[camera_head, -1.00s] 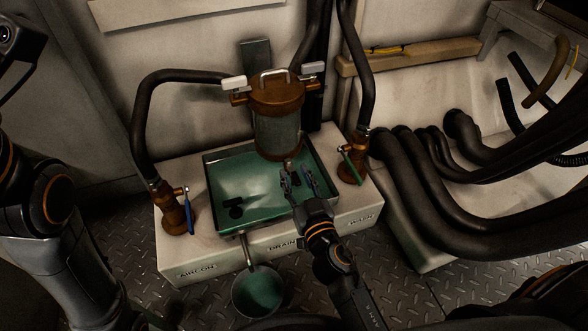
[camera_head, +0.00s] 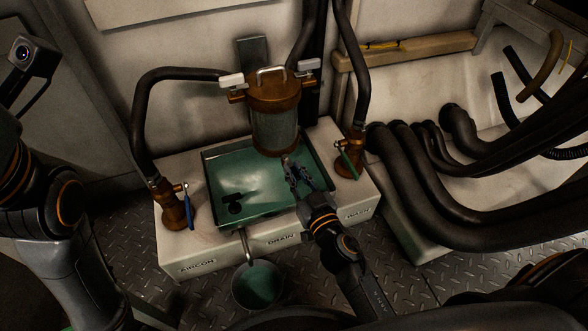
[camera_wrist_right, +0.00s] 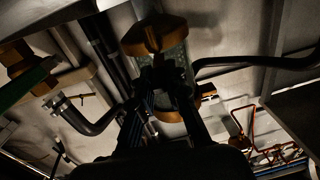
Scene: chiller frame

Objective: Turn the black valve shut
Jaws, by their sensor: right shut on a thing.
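The brass-capped glass strainer (camera_head: 274,125) stands upright over the back of a green tray (camera_head: 212,178) in the head view. My right gripper (camera_head: 294,170) is below the strainer's right side, over the tray, shut on a small dark part that I take to be the black valve. The fingers largely hide that part, so its handle angle cannot be told. In the right wrist view my gripper fingers (camera_wrist_right: 168,95) point up toward the strainer (camera_wrist_right: 158,42); the space between them is dark. My left arm is at the left, its gripper out of view.
A blue-handled brass valve (camera_head: 187,206) stands left of the tray and a green-handled one (camera_head: 349,164) right of it. A bucket (camera_head: 257,286) is below the drain spout. Thick black hoses (camera_head: 430,205) crowd the right. Small black pieces (camera_head: 233,203) lie in the tray.

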